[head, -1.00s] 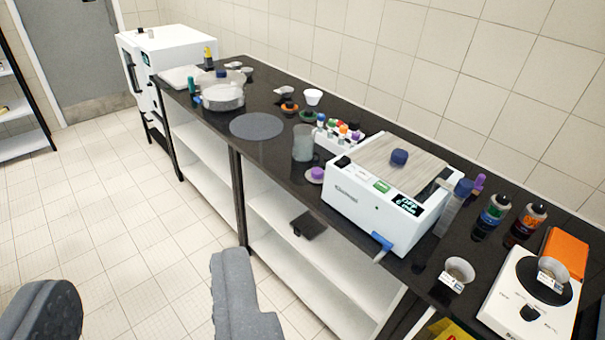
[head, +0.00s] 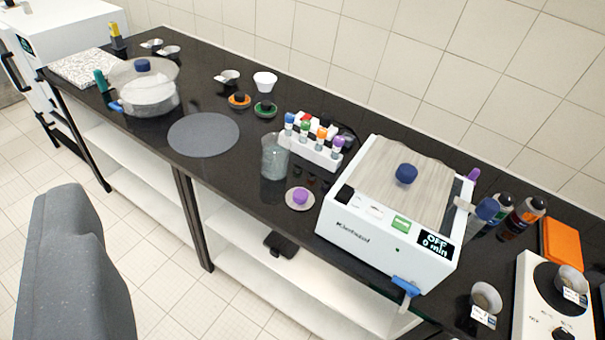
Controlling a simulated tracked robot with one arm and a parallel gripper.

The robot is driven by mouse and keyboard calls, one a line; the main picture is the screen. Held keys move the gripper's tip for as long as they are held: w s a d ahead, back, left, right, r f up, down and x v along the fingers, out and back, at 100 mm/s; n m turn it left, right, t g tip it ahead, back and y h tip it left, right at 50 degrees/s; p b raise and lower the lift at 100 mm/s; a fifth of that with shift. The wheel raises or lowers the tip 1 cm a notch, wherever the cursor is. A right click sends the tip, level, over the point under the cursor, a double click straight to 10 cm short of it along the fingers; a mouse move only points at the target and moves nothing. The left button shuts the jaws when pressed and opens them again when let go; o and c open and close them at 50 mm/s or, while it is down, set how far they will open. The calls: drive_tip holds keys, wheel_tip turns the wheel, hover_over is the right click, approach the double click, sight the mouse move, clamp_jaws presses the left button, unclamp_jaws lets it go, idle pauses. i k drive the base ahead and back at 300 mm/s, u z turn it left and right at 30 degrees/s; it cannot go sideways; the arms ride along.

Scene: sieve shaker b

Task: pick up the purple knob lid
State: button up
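The purple knob lid (head: 300,198) is a small pale disc with a purple knob on top. It lies flat on the black countertop near the front edge, between the glass beaker and the white shaker box. My gripper (head: 75,265) shows as one grey finger at the lower left, in front of the floor and shelves. Its other finger is outside the picture; it stood wide apart in the earlier frame. My gripper is well left of and apart from the lid, with nothing seen in it.
A glass beaker (head: 274,158) and a tube rack (head: 312,150) stand close behind the lid. The white shaker box (head: 345,222) stands close on its right. Orange (head: 239,100) and green (head: 265,109) lids lie farther back. A grey round mat (head: 203,135) lies left.

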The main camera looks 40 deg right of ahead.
sight(297, 199)
drive_tip(key=z, duration=0.65)
drive_tip(key=i, duration=1.15)
drive_tip(key=z, duration=0.85)
